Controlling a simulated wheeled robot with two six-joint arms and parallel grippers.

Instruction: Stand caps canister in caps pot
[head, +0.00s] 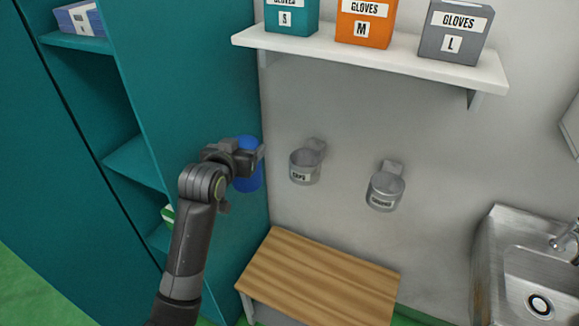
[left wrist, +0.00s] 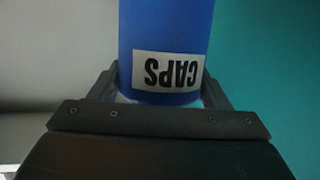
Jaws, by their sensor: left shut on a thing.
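The caps canister (head: 247,178) is a blue cylinder held by my left gripper (head: 248,163) in front of the teal cabinet. In the left wrist view the canister (left wrist: 166,30) stands between the two fingers (left wrist: 160,95), with its white CAPS label upside down in that picture. The caps pot (head: 305,168) is a clear wall-mounted cup with a CAPS label, a short way right of the canister and apart from it. The pot looks empty. My left gripper is shut on the canister. My right gripper is not in view.
A second clear wall pot (head: 384,191) hangs to the right; its label is too small to read surely. A white shelf (head: 400,60) with glove boxes is above. A wooden bench (head: 318,279) is below, a steel sink (head: 520,270) at right.

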